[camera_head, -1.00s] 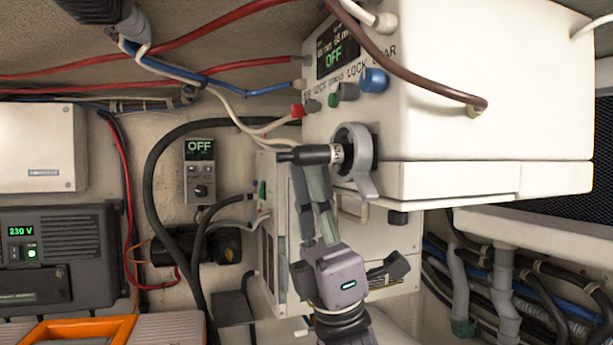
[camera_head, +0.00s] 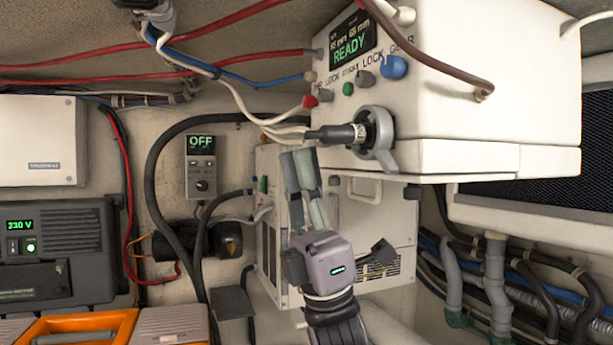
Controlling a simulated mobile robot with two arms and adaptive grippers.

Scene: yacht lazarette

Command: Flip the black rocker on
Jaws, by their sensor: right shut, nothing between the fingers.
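My right gripper (camera_head: 299,168) is shut and empty, fingers pointing up, in front of the lower white cabinet (camera_head: 375,205) and just below a black plug (camera_head: 335,135). The plug sits at a grey ring with a lever (camera_head: 377,138) on the upper white machine (camera_head: 470,110). That machine's display (camera_head: 352,40) reads READY. I cannot tell for sure which part is the black rocker. A small black switch (camera_head: 12,246) shows beside a green-lit one on the 230 V unit (camera_head: 60,215). My fingers hide part of the lower cabinet.
A small wall panel (camera_head: 201,165) reads OFF. Cables hang around the plug and along the wall. Red, green, grey and blue knobs (camera_head: 394,67) line the machine's front. An orange case (camera_head: 75,328) lies at the lower left. Pipes fill the lower right.

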